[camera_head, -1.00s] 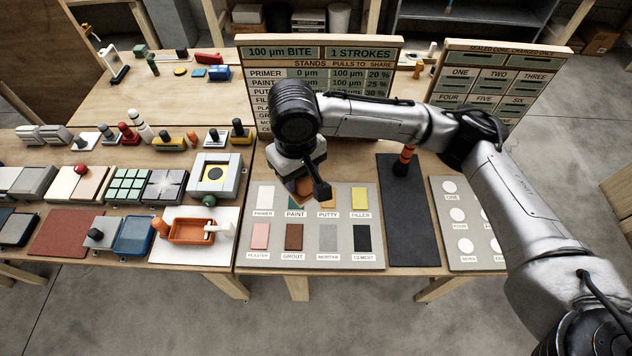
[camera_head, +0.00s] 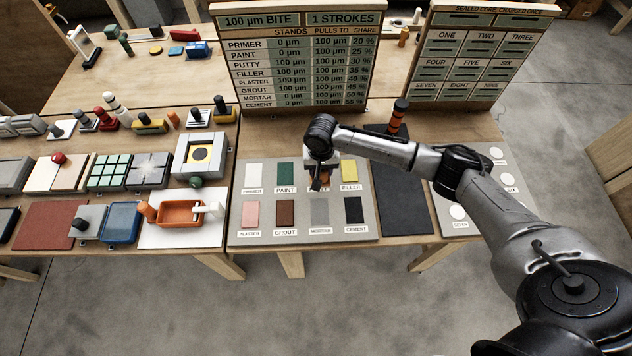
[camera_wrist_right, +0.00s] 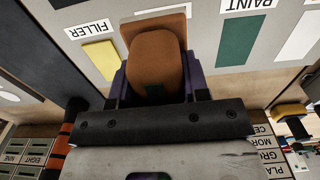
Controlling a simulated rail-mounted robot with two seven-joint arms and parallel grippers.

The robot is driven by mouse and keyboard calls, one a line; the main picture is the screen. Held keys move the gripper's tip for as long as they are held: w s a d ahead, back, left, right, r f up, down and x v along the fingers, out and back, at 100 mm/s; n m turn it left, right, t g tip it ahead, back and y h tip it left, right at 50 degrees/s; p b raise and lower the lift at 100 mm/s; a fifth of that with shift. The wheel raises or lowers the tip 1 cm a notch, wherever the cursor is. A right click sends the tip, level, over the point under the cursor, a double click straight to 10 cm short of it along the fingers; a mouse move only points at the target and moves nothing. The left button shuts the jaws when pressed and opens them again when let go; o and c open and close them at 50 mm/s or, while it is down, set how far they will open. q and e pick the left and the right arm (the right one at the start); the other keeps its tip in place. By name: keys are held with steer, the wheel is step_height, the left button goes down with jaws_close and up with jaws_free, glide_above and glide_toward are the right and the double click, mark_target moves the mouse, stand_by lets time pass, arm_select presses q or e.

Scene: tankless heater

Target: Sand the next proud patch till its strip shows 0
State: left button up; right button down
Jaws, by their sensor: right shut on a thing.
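My right gripper (camera_head: 318,177) is over the putty place in the top row of the grey sample panel (camera_head: 264,228). It is shut on a brown sanding block (camera_wrist_right: 157,58), which also shows dark orange between its fingers in the head view. The block and gripper hide most of the putty patch; I cannot tell whether the block touches it. The paint patch (camera_head: 286,174) and filler patch (camera_head: 349,171) flank it. The board (camera_head: 300,60) reads 0 µm for primer and paint and appears to read 100 µm for putty and filler. My left gripper is out of view.
A dark mat (camera_head: 402,205) lies right of the panel, with an orange-and-black cylinder (camera_head: 397,118) standing at its back. A panel of white discs (camera_head: 458,212) is further right. An orange tray (camera_head: 180,213) and several tools crowd the left bench.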

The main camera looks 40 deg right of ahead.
steer(key=shift+w+d+f, duration=0.15)
steer(key=shift+w+d, duration=0.15)
steer(key=shift+w, duration=0.1)
steer(key=shift+w+a, duration=0.1)
steer(key=shift+w, duration=0.45)
steer(key=shift+s+p, duration=0.1)
steer(key=shift+p, duration=0.4)
steer(key=shift+f, duration=1.75)
